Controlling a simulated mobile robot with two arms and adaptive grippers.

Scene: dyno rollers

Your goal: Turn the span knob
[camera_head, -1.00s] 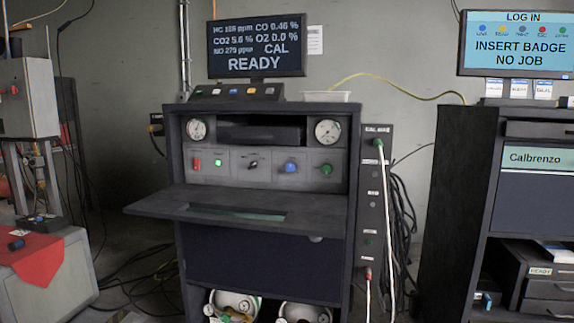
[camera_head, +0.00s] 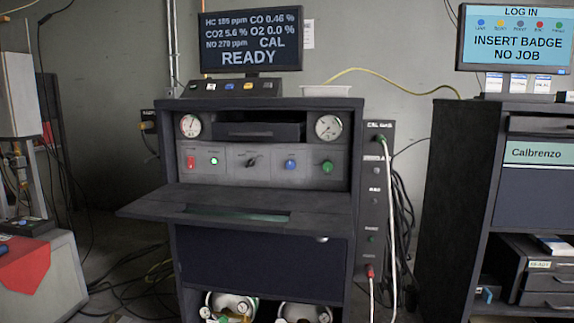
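The control panel (camera_head: 222,163) of the dark analyzer cabinet faces me. The monitor (camera_head: 250,42) on top reads CAL and READY, with CO 0.46 %, CO2 5.6 % and O2 0.0 %. Neither gripper is in view.
A fold-out shelf (camera_head: 150,207) juts toward me below the panel. A side strip (camera_head: 374,215) with a hose and cables hangs at the cabinet's right. A dark rack (camera_head: 462,160) stands farther right. A grey bench with a red cloth (camera_head: 22,268) is at left.

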